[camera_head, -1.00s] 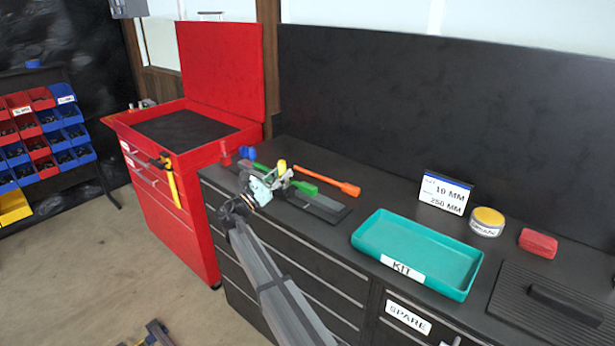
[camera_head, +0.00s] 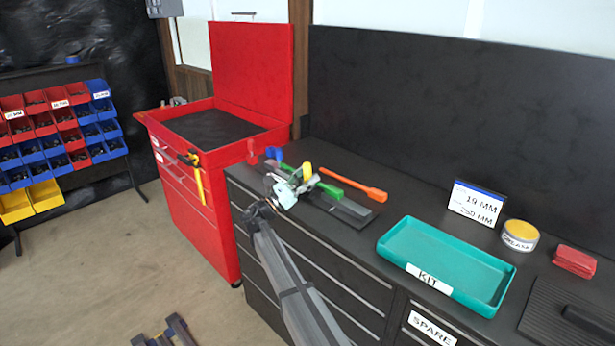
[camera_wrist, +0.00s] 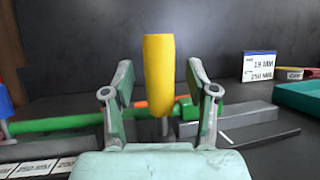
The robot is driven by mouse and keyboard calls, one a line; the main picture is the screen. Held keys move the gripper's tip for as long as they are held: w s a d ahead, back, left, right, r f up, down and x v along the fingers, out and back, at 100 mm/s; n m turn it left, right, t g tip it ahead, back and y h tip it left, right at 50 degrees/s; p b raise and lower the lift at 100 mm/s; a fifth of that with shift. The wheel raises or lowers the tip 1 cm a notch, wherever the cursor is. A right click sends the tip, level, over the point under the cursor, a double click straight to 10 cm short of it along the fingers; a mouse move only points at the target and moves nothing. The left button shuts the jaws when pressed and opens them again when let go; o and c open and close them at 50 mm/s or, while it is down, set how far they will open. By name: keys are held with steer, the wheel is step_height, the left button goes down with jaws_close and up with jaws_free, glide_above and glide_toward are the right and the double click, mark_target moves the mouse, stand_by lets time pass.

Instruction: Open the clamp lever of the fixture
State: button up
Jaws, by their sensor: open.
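The clamp lever's yellow handle (camera_wrist: 159,75) stands upright in the wrist view, between the two open fingers of my gripper (camera_wrist: 160,95). Gaps show on both sides, so the fingers do not touch it in this view. In the head view the yellow handle (camera_head: 307,171) shows just above my gripper (camera_head: 292,187). The fixture's dark grey base (camera_head: 352,212) lies on the black bench top, with green parts (camera_head: 333,190) on it. My gripper hides part of the fixture in the head view.
An orange tool (camera_head: 365,191) lies behind the fixture. A teal KIT tray (camera_head: 446,262), a 19 MM sign (camera_head: 476,203), a yellow-lidded tin (camera_head: 520,236) and a red block (camera_head: 574,262) are to the right. A red tool cabinet (camera_head: 205,200) stands left.

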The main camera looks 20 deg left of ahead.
steer(key=v, duration=1.2)
